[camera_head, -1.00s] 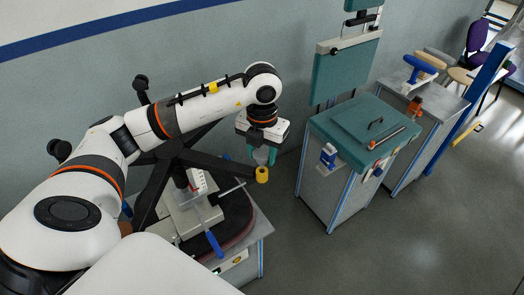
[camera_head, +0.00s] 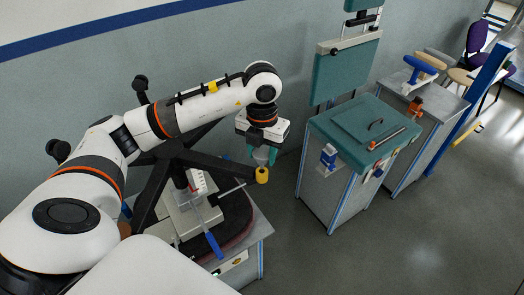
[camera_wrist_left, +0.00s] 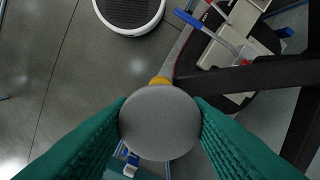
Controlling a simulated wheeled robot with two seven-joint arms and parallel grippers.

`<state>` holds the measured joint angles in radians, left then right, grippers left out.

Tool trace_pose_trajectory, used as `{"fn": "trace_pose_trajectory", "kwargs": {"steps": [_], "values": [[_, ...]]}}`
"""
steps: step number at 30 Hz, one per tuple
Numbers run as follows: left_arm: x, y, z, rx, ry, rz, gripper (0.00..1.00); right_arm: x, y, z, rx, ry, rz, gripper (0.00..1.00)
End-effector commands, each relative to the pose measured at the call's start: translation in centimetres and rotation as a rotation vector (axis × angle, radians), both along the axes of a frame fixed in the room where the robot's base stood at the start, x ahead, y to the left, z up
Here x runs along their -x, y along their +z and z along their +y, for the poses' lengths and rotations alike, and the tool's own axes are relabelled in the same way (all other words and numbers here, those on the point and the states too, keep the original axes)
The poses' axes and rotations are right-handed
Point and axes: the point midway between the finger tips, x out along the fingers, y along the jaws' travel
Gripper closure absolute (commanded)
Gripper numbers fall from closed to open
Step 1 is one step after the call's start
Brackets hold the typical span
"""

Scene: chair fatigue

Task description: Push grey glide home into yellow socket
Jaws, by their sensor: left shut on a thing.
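My left gripper (camera_head: 262,157) has teal fingers shut on the grey glide (camera_wrist_left: 160,122), a round grey disc seen face-on between them in the left wrist view. In the head view the glide (camera_head: 261,155) is a small grey piece between the fingertips. The yellow socket (camera_head: 262,175) is at the end of a black chair-base arm, directly below the glide in the picture. Whether the glide touches the socket or is partly in it, I cannot tell. In the wrist view only a sliver of the yellow socket (camera_wrist_left: 159,80) shows past the disc. My right gripper is not in view.
The black star-shaped base (camera_head: 174,152) stands upside down over a bench with a light fixture and a blue-handled lever (camera_head: 214,243). A teal-topped cabinet (camera_head: 345,160) stands to the right. Open grey floor (camera_head: 400,240) lies at the lower right.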

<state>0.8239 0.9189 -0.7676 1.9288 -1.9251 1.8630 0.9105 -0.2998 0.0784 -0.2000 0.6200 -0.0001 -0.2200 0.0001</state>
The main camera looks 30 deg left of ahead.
Motion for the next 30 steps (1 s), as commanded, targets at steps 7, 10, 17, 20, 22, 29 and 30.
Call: {"fn": "trace_pose_trajectory", "kwargs": {"steps": [7, 10, 17, 20, 22, 29, 30], "values": [[0.0, -0.4, 0.0, 0.0, 0.0, 0.0, 0.77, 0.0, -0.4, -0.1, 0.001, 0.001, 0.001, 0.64], [0.0, -0.7, 0.0, 0.0, 0.0, 0.0, 0.77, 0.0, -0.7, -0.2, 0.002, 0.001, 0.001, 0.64], [0.0, -1.3, 0.0, 0.0, 0.0, 0.0, 0.77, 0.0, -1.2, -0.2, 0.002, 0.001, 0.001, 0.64], [0.0, -1.5, 0.0, 0.0, 0.0, 0.0, 0.77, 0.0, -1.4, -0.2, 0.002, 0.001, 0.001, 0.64], [0.0, -1.7, 0.0, 0.0, 0.0, 0.0, 0.77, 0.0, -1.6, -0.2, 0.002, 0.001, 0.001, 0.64], [0.0, -2.3, 0.0, 0.0, 0.0, 0.0, 0.77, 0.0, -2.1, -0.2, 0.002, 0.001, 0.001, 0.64], [0.0, -2.4, 0.0, 0.0, 0.0, 0.0, 0.77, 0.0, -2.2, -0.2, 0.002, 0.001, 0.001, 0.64]]}}
